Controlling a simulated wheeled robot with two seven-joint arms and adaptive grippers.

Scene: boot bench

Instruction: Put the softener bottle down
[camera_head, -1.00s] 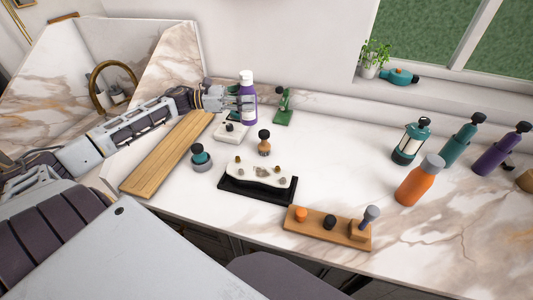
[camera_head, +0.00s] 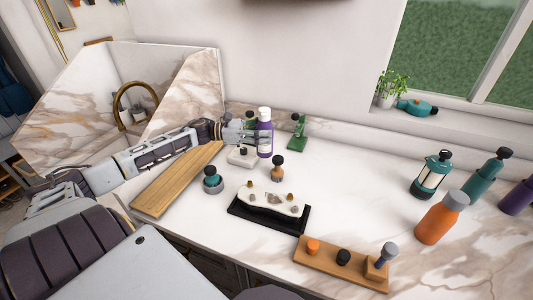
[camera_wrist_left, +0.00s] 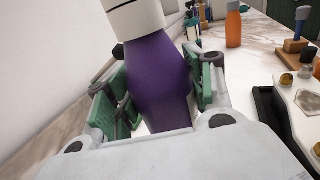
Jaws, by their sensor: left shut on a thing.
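The softener bottle (camera_head: 265,136) is purple with a white cap and stands upright at the back of the counter, near the wall. My left gripper (camera_head: 257,134) reaches it from the left and is shut on its body. In the left wrist view the purple bottle (camera_wrist_left: 158,82) sits between the green-padded fingers (camera_wrist_left: 155,95), with its top cut off by the frame. I cannot tell whether its base touches the counter. My right gripper is not in view.
A white block (camera_head: 242,157) and a green stand (camera_head: 298,135) are close to the bottle. A wooden board (camera_head: 180,180) lies under my left arm. A black tray (camera_head: 268,216), a brush (camera_head: 278,168) and an orange bottle (camera_head: 441,218) stand further forward and right.

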